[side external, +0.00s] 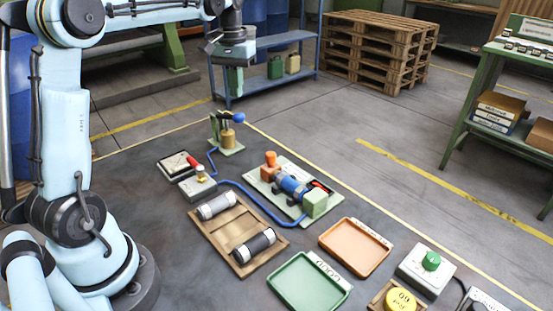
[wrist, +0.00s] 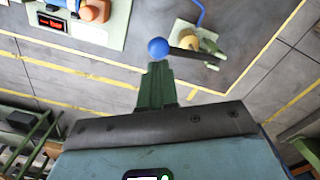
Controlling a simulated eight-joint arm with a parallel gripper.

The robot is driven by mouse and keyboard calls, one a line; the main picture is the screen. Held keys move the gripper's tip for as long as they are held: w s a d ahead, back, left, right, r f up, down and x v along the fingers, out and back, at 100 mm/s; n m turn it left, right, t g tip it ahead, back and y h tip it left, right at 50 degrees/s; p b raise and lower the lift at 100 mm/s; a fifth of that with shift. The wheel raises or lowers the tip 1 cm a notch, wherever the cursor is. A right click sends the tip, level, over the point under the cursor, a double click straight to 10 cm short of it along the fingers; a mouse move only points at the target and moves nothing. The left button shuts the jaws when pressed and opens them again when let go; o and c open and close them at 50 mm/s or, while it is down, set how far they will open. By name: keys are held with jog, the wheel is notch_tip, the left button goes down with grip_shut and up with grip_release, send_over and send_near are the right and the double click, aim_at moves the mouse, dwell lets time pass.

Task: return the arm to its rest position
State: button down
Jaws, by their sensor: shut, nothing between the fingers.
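My gripper (side external: 235,88) hangs high at the top of the side external view, its green fingers pointing down in front of the blue shelf. In the wrist view its fingers (wrist: 158,72) are together, with nothing seen between them. The blue ball (wrist: 158,48) of a small lever device appears just beyond the fingertips there. In the side external view that device (side external: 227,137) stands on the mat well below my gripper, apart from it. My arm is raised, with its forearm reaching right along the top edge.
The dark work mat (side external: 150,220) holds a wooden tray (side external: 197,222) with two cylinders, a pump-like assembly (side external: 290,185), an orange tray (side external: 358,247), a green tray (side external: 310,284) and a green-knob box (side external: 427,266). A blue shelf (side external: 290,38) and pallets (side external: 375,50) stand behind. The air around my gripper looks clear.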

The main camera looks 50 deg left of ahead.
jog(key=shift+d+r, duration=0.1)
jog(key=shift+d, duration=0.05)
jog(key=s+d+f+m+t, duration=0.2)
jog(key=s+d, duration=0.4)
jog(key=d, duration=0.3)
jog(key=s+d+f+m+t, duration=0.3)
jog(key=s+d+m+t, duration=0.1)
jog(key=d, duration=0.5)
jog(key=shift+s+d+f+t, duration=0.2)
jog(key=shift+s+t, duration=0.4)
jog(key=shift+s, duration=0.45)
